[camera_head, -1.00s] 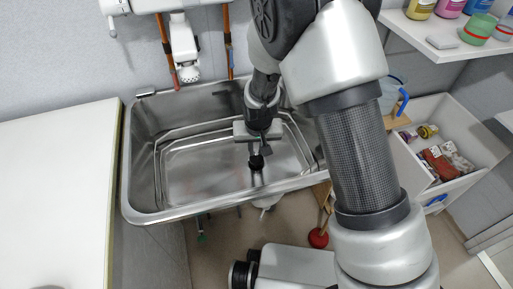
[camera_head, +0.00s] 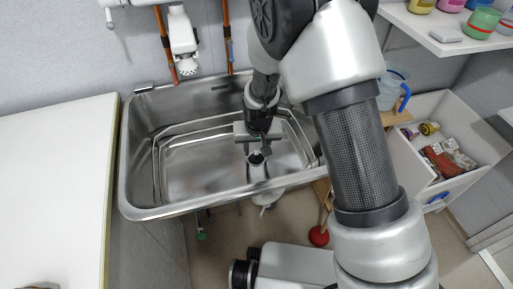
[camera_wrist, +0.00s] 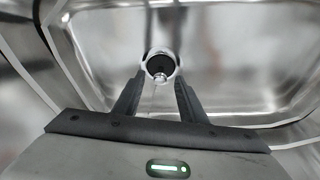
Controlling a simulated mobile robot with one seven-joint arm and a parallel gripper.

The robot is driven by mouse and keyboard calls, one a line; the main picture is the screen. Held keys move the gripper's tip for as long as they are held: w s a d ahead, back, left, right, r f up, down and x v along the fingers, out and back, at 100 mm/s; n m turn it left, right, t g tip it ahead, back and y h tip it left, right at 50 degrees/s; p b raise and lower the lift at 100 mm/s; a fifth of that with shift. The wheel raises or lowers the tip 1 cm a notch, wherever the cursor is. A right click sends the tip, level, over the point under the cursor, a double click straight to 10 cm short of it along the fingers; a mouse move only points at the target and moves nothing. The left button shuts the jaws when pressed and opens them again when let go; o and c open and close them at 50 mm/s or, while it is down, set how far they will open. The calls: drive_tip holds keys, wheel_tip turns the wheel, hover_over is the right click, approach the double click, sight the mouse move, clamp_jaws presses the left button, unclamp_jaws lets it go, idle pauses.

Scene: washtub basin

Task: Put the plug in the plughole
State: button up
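The plughole (camera_wrist: 147,60) shows in the wrist view as a pale metal ring in the basin floor, just beyond my fingertips. The dark round plug (camera_wrist: 157,65) shows inside that ring, with a small shiny fitting at its near edge. Whether it is seated or only lies over the hole, I cannot tell. My gripper (camera_wrist: 160,79) has its two dark fingers apart, one on each side of the plug's near edge, with no visible grip on it. In the head view, my gripper (camera_head: 261,148) points down into the basin just above the plughole (camera_head: 256,159).
The steel basin (camera_head: 150,212) has walls and a rim close around my arm. A tap (camera_head: 183,42) and pipes are on the wall behind. A white counter (camera_head: 55,180) is at left.

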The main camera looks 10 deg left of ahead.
drive_tip(key=p+v, duration=0.4)
drive_tip(key=v, duration=1.3)
drive_tip(key=shift+r+p, duration=0.25)
drive_tip(key=shift+p, duration=0.15)
drive_tip(key=shift+w, duration=0.1)
drive_tip(key=s+d+r+m+t, duration=0.1)
drive_tip(key=s+d+r, duration=0.2)
drive_tip(key=d+r, duration=0.4)
drive_tip(key=s+d+r+m, duration=0.1)
drive_tip(key=s+d+r, duration=0.1)
drive_tip(key=d+r, duration=0.45)
drive_tip(key=s+d+r+m+t+h, duration=0.1)
drive_tip(key=s+d+r, duration=0.3)
drive_tip(key=s, duration=0.2)
drive_tip(key=s+d+r+t, duration=0.1)
drive_tip(key=s+d+r, duration=0.3)
drive_tip(key=s+d, duration=0.15)
wheel_tip(320, 180, up, 19)
drive_tip(key=p, duration=2)
drive_tip(key=shift+a+g, duration=0.3)
drive_tip(key=shift+a, duration=0.1)
